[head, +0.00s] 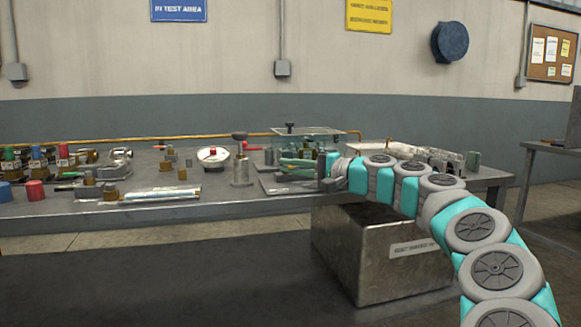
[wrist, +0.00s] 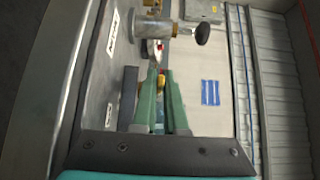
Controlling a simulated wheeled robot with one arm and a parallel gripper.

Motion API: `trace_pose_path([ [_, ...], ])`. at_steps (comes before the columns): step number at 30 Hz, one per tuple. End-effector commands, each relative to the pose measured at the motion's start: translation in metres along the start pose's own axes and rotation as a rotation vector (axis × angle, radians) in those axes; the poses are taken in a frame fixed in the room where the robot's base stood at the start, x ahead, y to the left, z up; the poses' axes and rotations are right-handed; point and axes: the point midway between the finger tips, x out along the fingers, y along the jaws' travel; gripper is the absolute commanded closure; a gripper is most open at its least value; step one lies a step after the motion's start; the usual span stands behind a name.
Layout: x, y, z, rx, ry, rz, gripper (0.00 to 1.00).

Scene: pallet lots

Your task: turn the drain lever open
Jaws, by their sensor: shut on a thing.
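My gripper (head: 297,165) reaches in from the right over the bench, at the metal test fixture. In the wrist view its two long green fingers (wrist: 162,74) converge and are shut on the drain lever (wrist: 154,48), a thin silver handle with red at its end. The lever runs up from the fingertips to a metal valve body (wrist: 172,29) with a brass part. The fingers hide most of the lever's gripped end. In the head view my fingers and the fixture hide the lever.
A black round knob (wrist: 202,34) sticks out right of the valve. A blue-marked pale panel (wrist: 210,92) lies right of the fingers. A clear-topped fixture (head: 305,132) stands behind my gripper. A white gauge (head: 212,155) and a metal post (head: 241,165) stand to its left.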

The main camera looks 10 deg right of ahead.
Motion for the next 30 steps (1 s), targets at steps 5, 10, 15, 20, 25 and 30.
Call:
trace_pose_path([
  [5, 0.0, 0.0, -0.001, 0.0, 0.003, 0.0, 0.78],
  [10, 0.0, 0.0, -0.001, 0.0, 0.002, 0.0, 0.78],
  [15, -0.006, 0.0, -0.001, 0.0, 0.002, -0.001, 0.78],
  [20, -0.029, 0.0, -0.001, 0.0, 0.004, -0.001, 0.78],
  [25, -0.058, -0.001, -0.002, 0.0, 0.007, -0.002, 0.78],
  [30, -0.074, -0.001, -0.001, 0.0, 0.003, -0.002, 0.78],
])
